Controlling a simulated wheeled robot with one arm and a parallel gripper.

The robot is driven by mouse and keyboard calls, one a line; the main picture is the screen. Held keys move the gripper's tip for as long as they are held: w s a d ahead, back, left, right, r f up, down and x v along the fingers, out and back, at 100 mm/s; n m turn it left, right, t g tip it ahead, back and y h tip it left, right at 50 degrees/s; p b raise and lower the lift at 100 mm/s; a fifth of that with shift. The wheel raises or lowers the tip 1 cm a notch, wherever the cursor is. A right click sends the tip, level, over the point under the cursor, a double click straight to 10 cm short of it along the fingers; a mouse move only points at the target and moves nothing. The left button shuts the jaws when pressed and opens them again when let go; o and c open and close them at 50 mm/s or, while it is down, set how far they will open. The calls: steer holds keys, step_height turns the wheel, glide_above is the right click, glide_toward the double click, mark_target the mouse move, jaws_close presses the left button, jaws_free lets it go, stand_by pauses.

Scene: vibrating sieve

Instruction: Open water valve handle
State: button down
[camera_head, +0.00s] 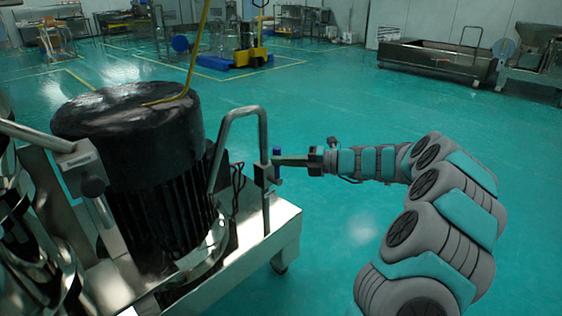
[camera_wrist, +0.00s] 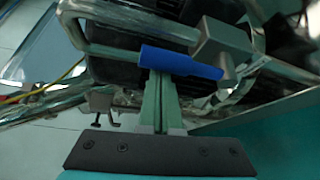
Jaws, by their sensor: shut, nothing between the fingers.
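The water valve handle is a small blue lever. In the head view the handle (camera_head: 277,151) sits beside the upright of a bent metal rail, just past my fingertips. In the wrist view the blue handle (camera_wrist: 180,62) lies across the picture, slightly tilted, joined at its right to a grey metal valve block (camera_wrist: 222,42). My gripper (camera_head: 280,161) reaches in from the right with its fingers together and empty. In the wrist view the green fingers of my gripper (camera_wrist: 160,78) end at the handle's lower edge. I cannot tell whether they touch it.
A bent metal rail (camera_head: 232,112) rises from a steel cart (camera_head: 283,218) that carries a large black motor (camera_head: 130,115) with a yellow cable (camera_head: 192,60). Open green floor (camera_head: 350,110) lies behind and right of my arm. A steel trough (camera_head: 435,60) stands far right.

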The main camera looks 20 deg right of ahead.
steer(key=s+d, duration=0.5)
steer(key=s, duration=0.2)
steer(key=shift+s+d, duration=0.3)
steer(key=shift+d, duration=0.1)
stand_by(0.4)
stand_by(0.3)
